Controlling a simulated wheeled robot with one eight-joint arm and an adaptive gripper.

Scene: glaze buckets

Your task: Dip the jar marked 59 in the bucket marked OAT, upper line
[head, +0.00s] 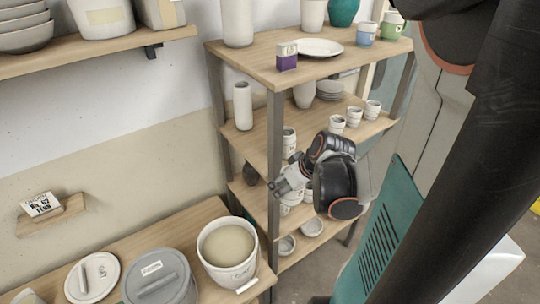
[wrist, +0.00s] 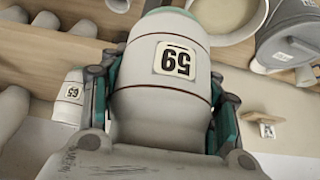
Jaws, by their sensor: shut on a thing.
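In the head view my gripper (head: 280,186) is in front of the shelf rack, and the held jar is hard to tell from the pale pots behind. An open white bucket (head: 216,275) of cream glaze stands on the bench at lower left; its label is too small to read. A pale open bucket (wrist: 262,12) shows at the top of the wrist view.
A grey lidded bucket (head: 160,290) and a round lid (head: 92,277) are left of the open bucket. The rack (head: 275,140) holds several pots, with a post near my gripper. Another labelled jar (wrist: 70,98) stands left in the wrist view.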

